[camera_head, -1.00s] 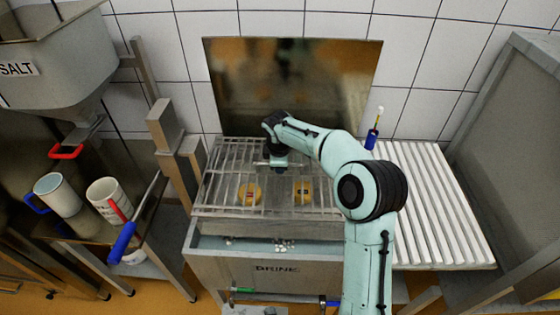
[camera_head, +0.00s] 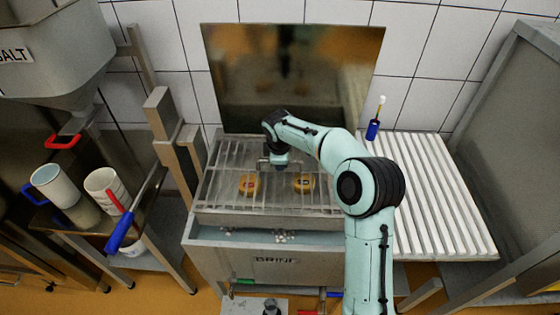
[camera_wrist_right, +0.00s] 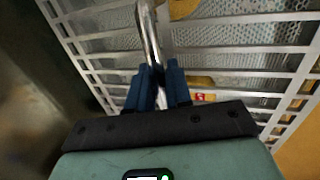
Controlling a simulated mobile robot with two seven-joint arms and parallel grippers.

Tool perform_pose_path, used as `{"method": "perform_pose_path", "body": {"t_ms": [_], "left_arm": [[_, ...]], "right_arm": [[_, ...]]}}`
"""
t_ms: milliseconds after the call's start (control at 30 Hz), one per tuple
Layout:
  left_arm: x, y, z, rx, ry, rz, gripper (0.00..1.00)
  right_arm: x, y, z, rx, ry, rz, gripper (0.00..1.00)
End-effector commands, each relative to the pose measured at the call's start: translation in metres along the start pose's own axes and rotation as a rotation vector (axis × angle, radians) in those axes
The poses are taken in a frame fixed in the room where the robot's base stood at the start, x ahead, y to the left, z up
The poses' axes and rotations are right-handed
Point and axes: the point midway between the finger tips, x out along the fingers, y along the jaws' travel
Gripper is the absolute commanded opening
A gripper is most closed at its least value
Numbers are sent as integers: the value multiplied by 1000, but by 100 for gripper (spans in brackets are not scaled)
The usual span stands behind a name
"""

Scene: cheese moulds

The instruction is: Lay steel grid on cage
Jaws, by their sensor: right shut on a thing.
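The steel grid (camera_head: 225,163) lies flat over the opening of the brine tank in the head view, its bars crossing above two round orange cheeses (camera_head: 249,184) (camera_head: 304,182). My right gripper (camera_head: 279,162) is over the middle of the grid. In the right wrist view its blue fingers (camera_wrist_right: 158,82) are shut on the grid's shiny metal handle (camera_wrist_right: 148,30). The perforated metal of the cage (camera_wrist_right: 225,65) shows below the grid's bars (camera_wrist_right: 85,36). Whether the grid touches the cage all round cannot be told. My left gripper is not in view.
The brine tank (camera_head: 225,262) stands below. A white ribbed rack (camera_head: 440,200) is to the right, with a blue-handled tool (camera_head: 373,130) behind it. A steel panel (camera_head: 290,70) stands behind.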

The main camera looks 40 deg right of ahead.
Motion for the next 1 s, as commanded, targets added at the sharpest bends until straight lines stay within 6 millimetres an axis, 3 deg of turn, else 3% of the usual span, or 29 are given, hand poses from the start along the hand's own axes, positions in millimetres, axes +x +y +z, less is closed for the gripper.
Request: {"method": "perform_pose_path", "body": {"t_ms": [567,600,667,700,1000], "left_arm": [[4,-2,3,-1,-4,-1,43],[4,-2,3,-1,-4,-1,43],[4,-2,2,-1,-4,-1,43],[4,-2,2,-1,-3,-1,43],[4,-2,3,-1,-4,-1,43]], "right_arm": [[6,-1,-1,1,4,8,0],[6,0,-1,1,4,8,26],[6,0,-1,1,4,8,45],[6,-1,-1,1,3,7,49],[9,-4,0,-1,-2,-4,49]]}}
